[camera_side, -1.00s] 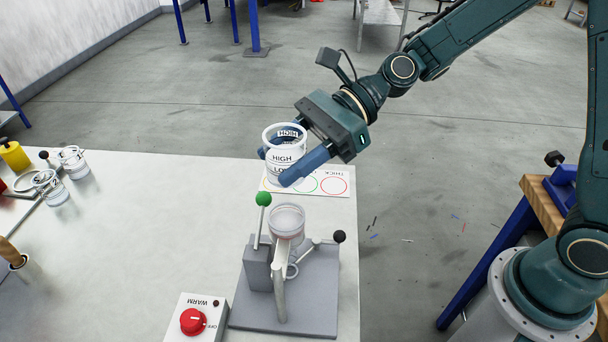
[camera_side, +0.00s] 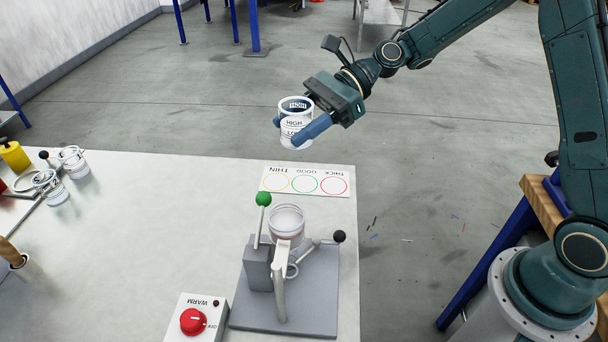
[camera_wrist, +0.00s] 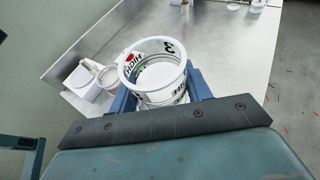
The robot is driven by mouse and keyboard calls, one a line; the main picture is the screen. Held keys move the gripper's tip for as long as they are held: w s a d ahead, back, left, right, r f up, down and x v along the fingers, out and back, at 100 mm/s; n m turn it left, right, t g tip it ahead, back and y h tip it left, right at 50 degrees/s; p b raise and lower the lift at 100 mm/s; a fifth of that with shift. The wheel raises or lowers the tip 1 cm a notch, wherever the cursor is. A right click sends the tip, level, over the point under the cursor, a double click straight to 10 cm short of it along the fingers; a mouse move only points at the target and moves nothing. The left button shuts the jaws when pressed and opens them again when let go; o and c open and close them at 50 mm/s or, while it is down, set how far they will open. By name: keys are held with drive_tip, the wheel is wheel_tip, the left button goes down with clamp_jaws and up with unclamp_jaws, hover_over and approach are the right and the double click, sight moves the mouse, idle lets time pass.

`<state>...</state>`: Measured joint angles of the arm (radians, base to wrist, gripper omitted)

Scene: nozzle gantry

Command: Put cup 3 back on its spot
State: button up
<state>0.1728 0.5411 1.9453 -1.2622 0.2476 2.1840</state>
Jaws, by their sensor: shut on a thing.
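Cup 3 (camera_side: 296,124) is white with HIGH and LOW printed on its side. It also shows in the wrist view (camera_wrist: 160,90), with a 3 on its wall. My gripper (camera_side: 291,136) is shut on the cup, with blue fingers on either side of it. The cup looks roughly upright, slightly tilted. A white card (camera_side: 342,172) marked THIN, GOOD and THICK has yellow, green and red rings, all bare. I cannot tell which place is the cup's spot.
A grey stand (camera_side: 318,300) with a clear cup (camera_side: 287,222) and green and black ball levers is in front of the card. A WARM box (camera_side: 205,318) with a red knob is at the near edge. Clear jars (camera_side: 74,163) stand far left. The table's middle is clear.

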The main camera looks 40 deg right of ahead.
wheel_tip(320, 180, down, 16)
drive_tip(key=shift+f, duration=0.1)
idle(0.6)
drive_tip(key=shift+f, duration=0.1)
drive_tip(key=shift+f, duration=1.8)
drive_tip(key=shift+f, duration=0.15)
drive_tip(key=o, duration=0.9)
drive_tip(key=shift+o, duration=0.2)
drive_tip(key=shift+r, duration=0.2)
drive_tip(key=v, duration=1.2)
